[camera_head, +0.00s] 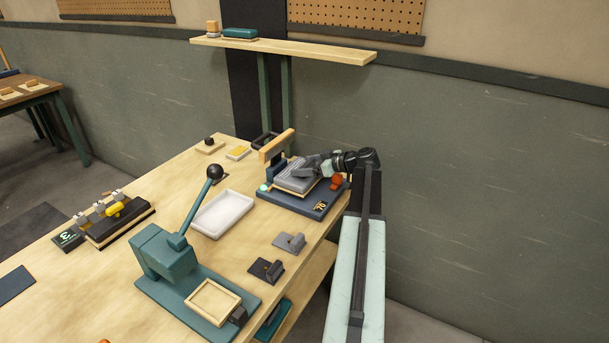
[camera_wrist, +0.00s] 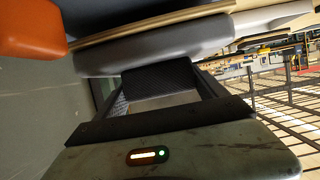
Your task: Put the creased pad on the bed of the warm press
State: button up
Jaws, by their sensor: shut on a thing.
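The warm press has a dark blue base (camera_head: 312,208) at the right end of the bench, with an orange knob (camera_head: 337,181) on its right. Its wooden-handled lid (camera_head: 277,145) stands raised. A grey pad (camera_head: 293,184) lies at the press's pale bed (camera_head: 306,193), under my gripper (camera_head: 316,165). In the wrist view, my gripper (camera_wrist: 160,78) is shut on the grey pad (camera_wrist: 155,45), close beside a tan board edge (camera_wrist: 150,20). The orange knob (camera_wrist: 30,28) is near. The gripper partly hides the bed, and I cannot tell whether the pad rests fully on it. Creases are not clear.
A teal lever press (camera_head: 165,252) with a wooden frame (camera_head: 213,299) stands in front. A white tray (camera_head: 223,213) lies left of the warm press. Two small grey fixtures (camera_head: 289,243) (camera_head: 267,270) are near the right edge. A wall shelf (camera_head: 300,48) is above.

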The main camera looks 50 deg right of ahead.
notch_tip(320, 180, down, 2)
jog(key=shift+f+b, duration=0.15)
jog(key=shift+b, duration=0.25)
jog(key=shift+r, duration=0.25)
jog(key=shift+f, duration=0.2)
jog(key=o, duration=1.5)
jog(key=shift+r, duration=0.1)
jog(key=shift+s+r+p, duration=0.1)
jog(key=shift+r+p, duration=0.15)
jog(key=shift+p, duration=0.2)
jog(key=shift+p+v, duration=2.1)
jog(key=shift+v, duration=3.8)
